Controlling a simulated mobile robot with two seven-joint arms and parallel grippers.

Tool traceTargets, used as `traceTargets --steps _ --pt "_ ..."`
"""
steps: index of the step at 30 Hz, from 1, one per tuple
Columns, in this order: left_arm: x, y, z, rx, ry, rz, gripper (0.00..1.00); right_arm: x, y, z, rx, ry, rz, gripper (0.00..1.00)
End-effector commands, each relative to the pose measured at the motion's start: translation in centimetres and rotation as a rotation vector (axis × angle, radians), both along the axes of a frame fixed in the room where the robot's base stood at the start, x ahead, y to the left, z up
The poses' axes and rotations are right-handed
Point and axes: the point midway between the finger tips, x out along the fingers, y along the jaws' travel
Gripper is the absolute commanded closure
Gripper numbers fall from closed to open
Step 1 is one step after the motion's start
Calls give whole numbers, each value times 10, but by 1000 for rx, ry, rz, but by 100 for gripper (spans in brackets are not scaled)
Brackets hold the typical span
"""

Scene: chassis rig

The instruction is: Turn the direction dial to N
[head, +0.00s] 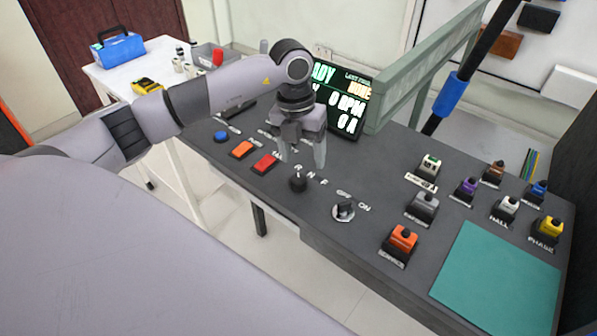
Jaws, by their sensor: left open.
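The direction dial (298,183) is a small black knob on the dark grey bench top, with the white letters R, N and F printed behind it. Which letter its pointer faces is too small to tell. My left gripper (302,160) points down with its two fingers apart. It is empty and appears above and just behind the dial, not touching it as far as I can see. My right gripper is out of view.
An OFF/ON switch (343,210) stands right of the dial. Red (265,162), orange (242,149) and blue (221,137) buttons lie to its left. A display screen (343,100) stands behind. Several coloured connector blocks and a teal mat (498,280) occupy the right.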

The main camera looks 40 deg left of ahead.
Motion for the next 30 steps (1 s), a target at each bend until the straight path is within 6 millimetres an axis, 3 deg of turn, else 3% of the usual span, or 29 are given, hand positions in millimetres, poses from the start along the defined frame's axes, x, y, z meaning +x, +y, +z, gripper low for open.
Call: traceTargets --steps 5,18,28,30 --pt "0 15 -5 60 17 28 34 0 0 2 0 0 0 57" --pt "0 12 -63 57 16 27 34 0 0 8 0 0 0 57" --pt "1 11 -68 56 14 25 34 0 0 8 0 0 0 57" --pt "1 11 -68 55 14 25 57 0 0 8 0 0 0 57"
